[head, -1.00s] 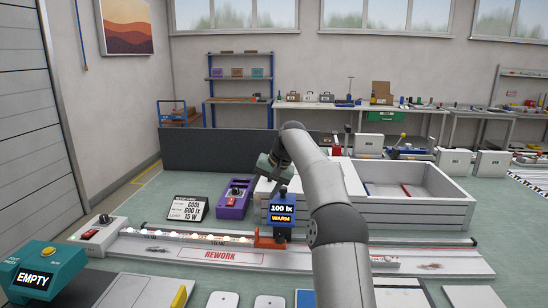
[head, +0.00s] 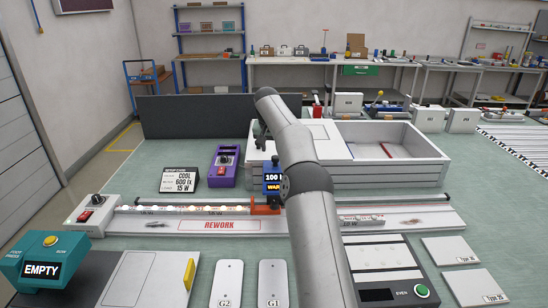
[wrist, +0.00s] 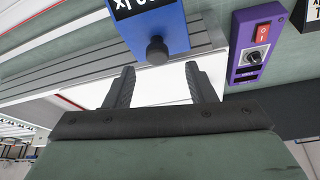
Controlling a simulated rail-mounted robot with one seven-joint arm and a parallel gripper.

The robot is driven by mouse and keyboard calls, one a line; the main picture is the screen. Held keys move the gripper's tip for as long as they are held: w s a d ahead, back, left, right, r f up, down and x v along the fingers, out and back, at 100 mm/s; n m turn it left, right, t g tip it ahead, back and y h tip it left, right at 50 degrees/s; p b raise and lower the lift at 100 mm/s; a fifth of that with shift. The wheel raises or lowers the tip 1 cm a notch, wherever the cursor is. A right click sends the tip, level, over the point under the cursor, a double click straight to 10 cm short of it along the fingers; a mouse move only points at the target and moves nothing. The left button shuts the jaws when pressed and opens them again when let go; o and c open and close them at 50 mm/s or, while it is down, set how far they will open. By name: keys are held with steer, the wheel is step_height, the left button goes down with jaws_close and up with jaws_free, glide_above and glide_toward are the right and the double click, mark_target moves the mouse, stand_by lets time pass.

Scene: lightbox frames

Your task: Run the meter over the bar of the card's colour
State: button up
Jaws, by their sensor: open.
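The setup card (head: 180,181) stands left of the purple box and reads COOL, 600 lx, 15 W. The blue meter (head: 272,178) sits on a red-orange carriage (head: 265,206) on the rail; its display is partly covered by my arm, showing "100" and "WAR". A light bar (head: 190,210) lies along the rail behind the REWORK label. In the wrist view, my gripper (wrist: 160,84) is open and empty, its fingers short of the black knob (wrist: 157,50) on the blue meter (wrist: 148,22). In the head view the gripper is mostly hidden behind my arm.
A purple box (head: 223,168) with a red switch and dial stands behind the rail. A white tray (head: 385,165) is at the back right. A teal EMPTY unit (head: 42,262), plates G2 (head: 227,285) and G1 (head: 273,285), and an EVEN panel (head: 385,260) lie in front.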

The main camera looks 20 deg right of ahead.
mark_target(274, 157)
steer(key=shift+p+x, duration=0.55)
steer(key=shift+x, duration=2.65)
steer(key=shift+a, duration=0.1)
steer(key=shift+c, duration=0.3)
jaws_close()
